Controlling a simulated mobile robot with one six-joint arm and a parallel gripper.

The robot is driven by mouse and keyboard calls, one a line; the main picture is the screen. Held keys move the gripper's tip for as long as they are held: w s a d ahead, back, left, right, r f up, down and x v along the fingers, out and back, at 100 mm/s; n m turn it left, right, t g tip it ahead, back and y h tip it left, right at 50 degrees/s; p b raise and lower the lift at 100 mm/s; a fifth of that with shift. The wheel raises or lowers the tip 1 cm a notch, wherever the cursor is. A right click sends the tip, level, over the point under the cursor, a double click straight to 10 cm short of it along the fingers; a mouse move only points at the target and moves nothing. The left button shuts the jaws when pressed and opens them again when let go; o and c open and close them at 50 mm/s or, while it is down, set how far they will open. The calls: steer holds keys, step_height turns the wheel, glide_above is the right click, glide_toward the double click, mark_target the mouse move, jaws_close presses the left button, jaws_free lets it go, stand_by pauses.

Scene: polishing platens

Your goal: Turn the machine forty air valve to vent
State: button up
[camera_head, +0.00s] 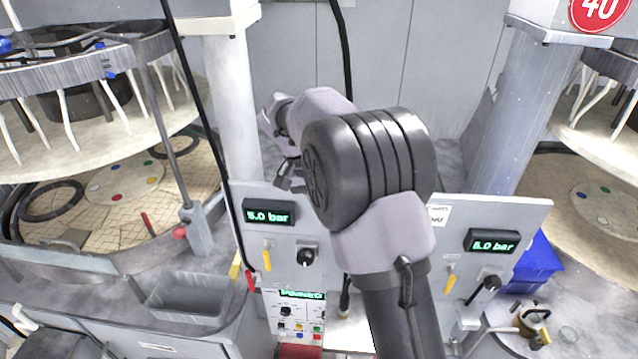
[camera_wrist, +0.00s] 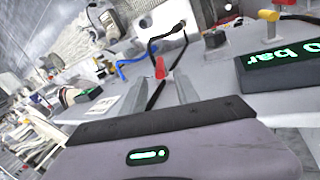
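The round red sign reading 40 (camera_head: 600,8) is at the top right in the head view. Below it, the right panel has a 5.0 bar display (camera_head: 493,240), a yellow lever (camera_head: 450,275) and a black knob (camera_head: 490,283). The left panel has its own 5.0 bar display (camera_head: 269,214), yellow lever (camera_head: 267,258) and black knob (camera_head: 305,257). Vent markings cannot be read. My gripper, mostly hidden by my arm in the head view, shows two spread, empty fingers in the wrist view (camera_wrist: 157,88). A red handle (camera_wrist: 160,68) on a black hose appears beyond them.
A grey tray (camera_head: 188,298) sits at lower left, and a blue bin (camera_head: 538,262) stands behind the right panel. A control box (camera_head: 300,315) is below the left panel. A black hose hangs beside the left column (camera_head: 232,100). My arm covers the middle between the panels.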

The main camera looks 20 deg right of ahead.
steer(key=p+v, duration=0.2)
steer(key=v, duration=1)
steer(key=shift+r, duration=0.1)
steer(key=shift+c, duration=0.9)
steer(key=s+d+f+y, duration=0.1)
steer(key=s+f, duration=0.1)
steer(key=s+d+f+n+g+y+b, duration=0.1)
steer(key=s+f, duration=0.1)
steer(key=s+d+f+g+y, duration=0.1)
steer(key=s+f+y, duration=0.1)
steer(key=shift+s+d+f, duration=0.1)
steer(key=shift+d+f, duration=0.25)
steer(key=shift+d, duration=0.05)
jaws_close()
steer(key=s+d+f+n+t+y+b, duration=0.1)
steer(key=s+d+f+t+y+b, duration=0.2)
steer(key=s+f+y, duration=0.45)
steer(key=s+d+r+m+t+b, duration=0.2)
steer(key=s+d+m+t, duration=0.2)
steer(key=d+t, duration=0.65)
steer(key=w+a+f+t+p, duration=0.2)
steer(key=w+a+f+p, duration=0.2)
steer(key=w+a, duration=0.4)
steer(key=w+p, duration=0.1)
steer(key=w, duration=0.2)
steer(key=shift+w+a+f, duration=0.2)
steer(key=shift+w+a, duration=0.1)
